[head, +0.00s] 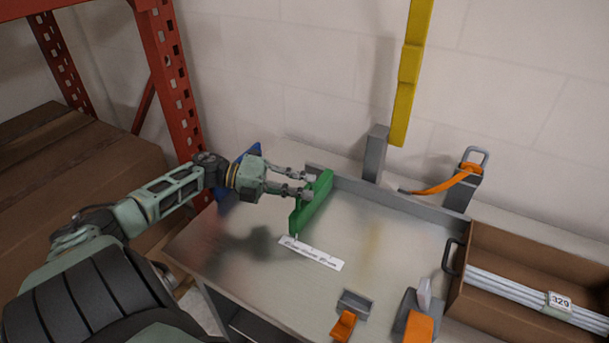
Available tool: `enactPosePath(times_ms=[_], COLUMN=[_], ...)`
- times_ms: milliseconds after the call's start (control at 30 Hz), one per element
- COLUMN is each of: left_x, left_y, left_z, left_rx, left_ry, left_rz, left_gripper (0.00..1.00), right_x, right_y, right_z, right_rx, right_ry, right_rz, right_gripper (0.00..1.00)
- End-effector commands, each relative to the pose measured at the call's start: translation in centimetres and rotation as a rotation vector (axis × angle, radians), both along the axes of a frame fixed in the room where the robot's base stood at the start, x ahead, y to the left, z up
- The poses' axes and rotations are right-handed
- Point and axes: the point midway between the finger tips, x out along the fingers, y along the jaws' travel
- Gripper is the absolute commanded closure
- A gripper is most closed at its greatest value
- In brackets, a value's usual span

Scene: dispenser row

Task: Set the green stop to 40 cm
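The green stop (313,205) is a long upright bar on the grey metal bench top, running from the back rail toward the front. A white scale strip (311,253) with dark marks lies by its near end; its figures are too small to read. My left gripper (309,184) is at the left side of the stop's far half. Its two fingers are apart, with a visible gap between them and nothing seen held. The fingertips are at or very near the stop's face; I cannot tell whether they touch. My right gripper is out of view.
A grey back rail (400,202) edges the bench. Grey posts (376,153) and an orange strap (441,186) stand behind it. Orange-and-grey parts (343,325) sit at the front. A brown box (512,252) with white rods is at right. A red rack (170,75) stands left.

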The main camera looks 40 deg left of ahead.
Motion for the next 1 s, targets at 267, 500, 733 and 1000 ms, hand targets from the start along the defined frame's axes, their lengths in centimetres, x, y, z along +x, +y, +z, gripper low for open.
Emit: enactPosePath(times_ms=[267,500,733,1000], left_x=[0.0,-0.7,-3.5,-6.3], left_y=[-0.1,1.0,4.7,8.5], left_z=[0.1,0.3,1.0,2.0], left_rx=[-0.002,0.000,0.000,0.001], left_ry=[-0.004,-0.001,0.001,-0.002], left_rz=[-0.003,0.000,0.001,0.001], left_gripper=[0.73,0.73,0.73,0.73], right_x=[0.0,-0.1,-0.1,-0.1], right_y=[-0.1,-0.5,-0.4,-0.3], right_z=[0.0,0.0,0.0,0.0], right_rx=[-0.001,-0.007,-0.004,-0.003], right_ry=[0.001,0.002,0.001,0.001], right_rz=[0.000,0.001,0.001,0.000], right_gripper=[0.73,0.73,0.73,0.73])
